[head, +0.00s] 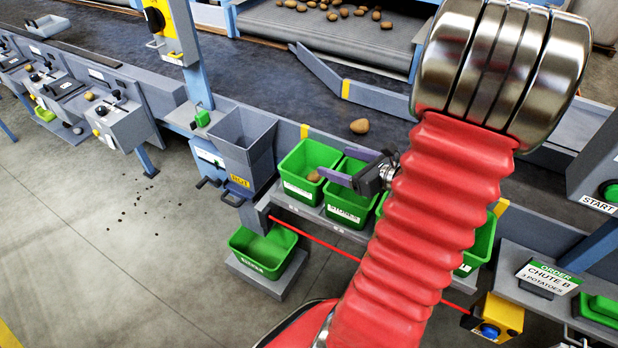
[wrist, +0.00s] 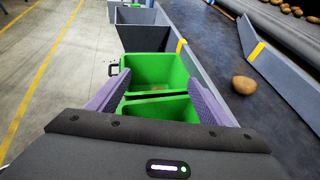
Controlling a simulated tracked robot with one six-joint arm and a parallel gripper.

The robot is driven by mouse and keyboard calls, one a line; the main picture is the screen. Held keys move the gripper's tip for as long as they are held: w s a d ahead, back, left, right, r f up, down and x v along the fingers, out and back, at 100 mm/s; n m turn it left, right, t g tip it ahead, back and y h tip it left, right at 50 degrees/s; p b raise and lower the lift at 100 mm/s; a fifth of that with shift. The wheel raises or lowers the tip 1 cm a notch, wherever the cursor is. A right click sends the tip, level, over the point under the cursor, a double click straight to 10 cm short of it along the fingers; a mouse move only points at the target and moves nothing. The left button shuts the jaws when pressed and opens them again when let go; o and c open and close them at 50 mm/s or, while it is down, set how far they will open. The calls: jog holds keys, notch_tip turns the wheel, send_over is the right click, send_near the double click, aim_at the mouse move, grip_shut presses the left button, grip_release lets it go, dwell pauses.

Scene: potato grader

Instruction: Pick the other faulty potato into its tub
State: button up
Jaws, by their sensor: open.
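A brown potato (head: 359,126) lies alone on the dark belt behind the green tubs; it also shows at the right in the wrist view (wrist: 244,85). Another potato (head: 313,176) sits in the left green tub (head: 297,188), partly near my finger. A second green tub (head: 345,212), with a label that seems to read STONES, stands right beside it. My gripper (head: 337,162) is open, its purple fingers above these two tubs with nothing between them. In the wrist view the fingers (wrist: 160,76) spread over the tubs, and the potato on the belt is outside them to the right.
A grey hopper (head: 243,140) stands left of the tubs. A lower green tub (head: 264,250) sits beneath. A slanted guide (head: 375,97) crosses the belt behind the potato. Several potatoes (head: 332,10) lie far back. My red arm hides tubs at the right.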

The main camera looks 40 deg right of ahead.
jog(key=v, duration=0.3)
dwell(0.9)
jog(key=w+a+r+n+g+y, duration=0.1)
jog(key=a+r+n+g+y, duration=0.2)
jog(key=a+n, duration=0.65)
jog(key=w+a+r+n+g+y, duration=0.15)
jog(key=a+n+g, duration=0.4)
jog(key=a, duration=0.75)
jog(key=s+a+r+n+h, duration=0.5)
jog(key=a+r+n, duration=0.3)
jog(key=n, duration=1.2)
jog(key=shift+s+a+r+t, duration=0.2)
jog(key=shift+s+a+t, duration=0.15)
jog(key=shift+s+a, duration=0.3)
jog(key=shift+c, duration=0.3)
